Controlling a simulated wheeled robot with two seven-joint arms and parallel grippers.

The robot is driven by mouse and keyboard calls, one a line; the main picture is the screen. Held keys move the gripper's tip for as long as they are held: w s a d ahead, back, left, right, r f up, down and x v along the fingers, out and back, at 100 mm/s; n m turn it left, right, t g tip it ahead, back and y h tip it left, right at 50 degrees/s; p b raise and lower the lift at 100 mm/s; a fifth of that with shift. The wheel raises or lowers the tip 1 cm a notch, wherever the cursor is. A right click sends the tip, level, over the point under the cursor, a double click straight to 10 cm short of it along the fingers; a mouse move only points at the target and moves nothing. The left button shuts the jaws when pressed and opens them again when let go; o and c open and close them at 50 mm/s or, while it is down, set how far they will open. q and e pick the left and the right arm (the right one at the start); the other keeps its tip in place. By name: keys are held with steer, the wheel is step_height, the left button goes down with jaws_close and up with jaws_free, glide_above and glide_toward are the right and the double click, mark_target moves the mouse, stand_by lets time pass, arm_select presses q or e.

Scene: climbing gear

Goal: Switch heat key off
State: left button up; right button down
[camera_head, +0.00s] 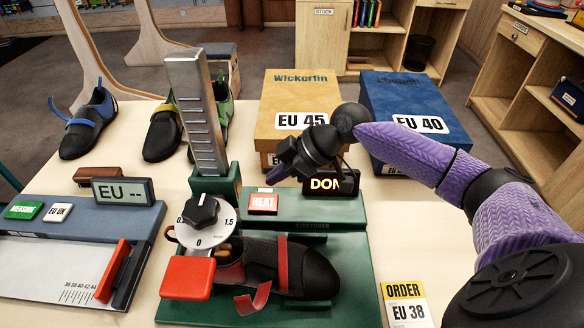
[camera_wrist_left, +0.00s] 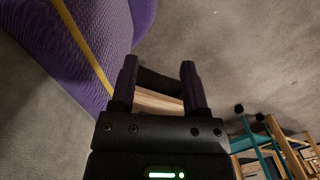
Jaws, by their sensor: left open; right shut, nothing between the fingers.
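The heat key (camera_head: 263,203) is a red key with white HEAT lettering on the green stretcher (camera_head: 320,205), right of the round dial (camera_head: 207,222). My right gripper (camera_head: 270,178) comes in from the right and is shut and empty, its tip just above and behind the key, with a small gap in the picture; contact cannot be told. My left gripper (camera_wrist_left: 159,70) shows only in the left wrist view, open and empty, over the floor.
A black and red shoe (camera_head: 290,268) sits on the stretcher, near a red block (camera_head: 187,278). A measuring device (camera_head: 70,225) stands left. Shoe boxes, EU 45 (camera_head: 290,90) and EU 40 (camera_head: 400,95), stand behind. An order card (camera_head: 404,305) lies front right.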

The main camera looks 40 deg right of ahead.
mark_target(257, 203)
steer(key=f, duration=0.1)
steer(key=a+f+b, duration=0.1)
steer(key=f, duration=0.1)
steer(key=w+f, duration=0.1)
steer(key=shift+a+f+b, duration=0.25)
steer(key=shift+f+b, duration=0.1)
steer(key=shift+f, duration=0.55)
arm_select(q)
steer(key=shift+s+a+f+g, duration=0.15)
steer(key=shift+s+a+f, duration=0.2)
steer(key=shift+s+f, duration=0.15)
steer(key=shift+s+a+f+g, duration=0.15)
steer(key=shift+s+a+f, duration=0.25)
steer(key=shift+f, duration=0.2)
steer(key=shift+w, duration=0.1)
